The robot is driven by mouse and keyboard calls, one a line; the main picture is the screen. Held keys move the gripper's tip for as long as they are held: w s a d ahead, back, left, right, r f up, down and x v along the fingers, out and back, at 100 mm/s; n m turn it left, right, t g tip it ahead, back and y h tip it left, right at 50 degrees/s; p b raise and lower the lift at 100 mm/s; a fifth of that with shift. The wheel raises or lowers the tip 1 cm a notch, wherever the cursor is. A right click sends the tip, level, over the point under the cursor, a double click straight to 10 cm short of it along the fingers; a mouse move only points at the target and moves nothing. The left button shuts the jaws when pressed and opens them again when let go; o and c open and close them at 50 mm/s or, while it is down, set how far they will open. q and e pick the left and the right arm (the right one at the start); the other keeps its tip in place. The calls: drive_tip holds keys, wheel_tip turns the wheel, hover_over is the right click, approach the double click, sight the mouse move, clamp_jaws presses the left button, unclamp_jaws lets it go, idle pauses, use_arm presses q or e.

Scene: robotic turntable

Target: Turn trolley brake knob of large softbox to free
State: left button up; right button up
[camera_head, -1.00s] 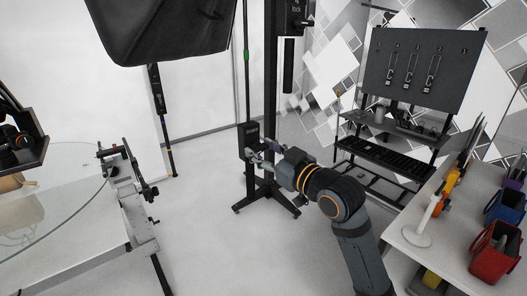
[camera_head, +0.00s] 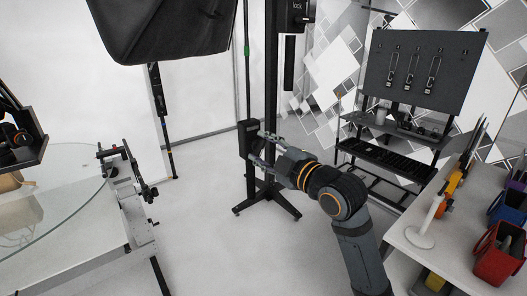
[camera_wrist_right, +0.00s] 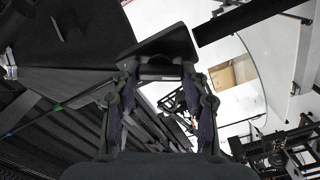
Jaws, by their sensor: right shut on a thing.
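The large black softbox (camera_head: 165,30) hangs at the upper left of the head view, beside a dark upright trolley column (camera_head: 271,90) with spread feet. A small black box (camera_head: 247,138) sits low on this stand. My right gripper (camera_head: 256,147) reaches it from the right, its fingers at the box. In the right wrist view the two fingers (camera_wrist_right: 160,82) are closed in on a small dark part, likely the brake knob (camera_wrist_right: 158,74), in front of the black box (camera_wrist_right: 160,50). The knob's setting is not readable.
A glass-topped turntable table (camera_head: 50,200) stands at the left. A tool board (camera_head: 420,70) and workstation stand at the back right. A white table (camera_head: 455,235) with red (camera_head: 495,260) and blue bins is at the right. The floor between is clear.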

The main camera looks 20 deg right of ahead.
use_arm(q)
drive_tip(key=shift+f+b, duration=0.5)
drive_tip(key=shift+f, duration=0.1)
use_arm(e)
drive_tip(key=n, duration=0.5)
drive_tip(key=shift+f+n, duration=0.1)
drive_tip(key=shift+n, duration=0.2)
drive_tip(key=o, duration=1.2)
drive_tip(key=shift+c, duration=0.2)
